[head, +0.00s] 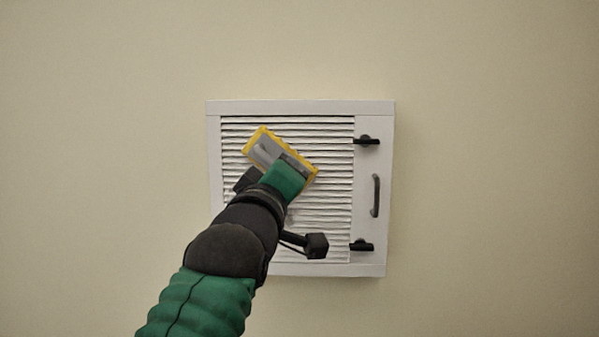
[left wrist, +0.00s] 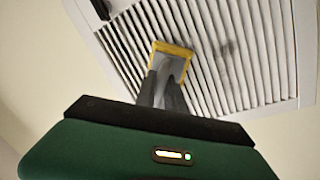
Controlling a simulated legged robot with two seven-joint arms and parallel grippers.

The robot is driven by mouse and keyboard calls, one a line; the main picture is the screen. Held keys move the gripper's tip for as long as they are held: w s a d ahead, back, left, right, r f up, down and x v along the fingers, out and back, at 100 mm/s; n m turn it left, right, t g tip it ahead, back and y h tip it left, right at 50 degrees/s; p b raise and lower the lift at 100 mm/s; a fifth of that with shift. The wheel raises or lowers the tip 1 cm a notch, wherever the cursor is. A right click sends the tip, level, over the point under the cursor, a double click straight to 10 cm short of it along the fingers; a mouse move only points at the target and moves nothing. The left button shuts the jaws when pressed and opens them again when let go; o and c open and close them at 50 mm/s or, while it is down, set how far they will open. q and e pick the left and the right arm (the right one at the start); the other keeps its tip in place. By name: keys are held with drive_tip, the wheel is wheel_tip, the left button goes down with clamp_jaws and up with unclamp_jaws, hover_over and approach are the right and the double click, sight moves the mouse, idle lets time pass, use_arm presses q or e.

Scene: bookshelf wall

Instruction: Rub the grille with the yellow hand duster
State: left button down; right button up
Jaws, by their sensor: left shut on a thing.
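The white slatted grille (head: 325,205) is set in a white frame on the wall. It also shows in the left wrist view (left wrist: 205,35), where dark smudges mark some slats near the duster. The yellow hand duster (head: 262,134) has a grey back and is tilted in front of the upper middle of the slats. My left gripper (left wrist: 162,85) is shut on the duster (left wrist: 172,48), which is at or very close to the slats; I cannot tell if it touches. In the head view my left arm hides the lower left of the grille. My right gripper is in neither view.
The grille's frame (head: 370,255) has a dark handle (head: 376,195) on its right side, with a dark latch above (head: 366,140) and another below (head: 361,245). These stick out from the frame. The beige wall around it is bare.

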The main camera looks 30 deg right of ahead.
use_arm(q)
drive_tip(key=w+a, duration=0.2)
drive_tip(key=a, duration=0.1)
drive_tip(key=w+a+b, duration=0.1)
drive_tip(key=w+a, duration=0.1)
drive_tip(key=w+a+b, duration=0.1)
drive_tip(key=w+a, duration=0.1)
drive_tip(key=a, duration=0.1)
drive_tip(key=shift+a, duration=0.3)
idle(0.3)
drive_tip(key=shift+s, duration=0.1)
drive_tip(key=b+v, duration=0.1)
drive_tip(key=v, duration=0.1)
drive_tip(key=b+v, duration=0.1)
drive_tip(key=v, duration=0.1)
drive_tip(key=r+b+v, duration=0.1)
drive_tip(key=shift+s+a+f+b, duration=0.1)
drive_tip(key=shift+s+b, duration=0.3)
drive_tip(key=shift+s, duration=0.15)
drive_tip(key=shift+w, duration=0.1)
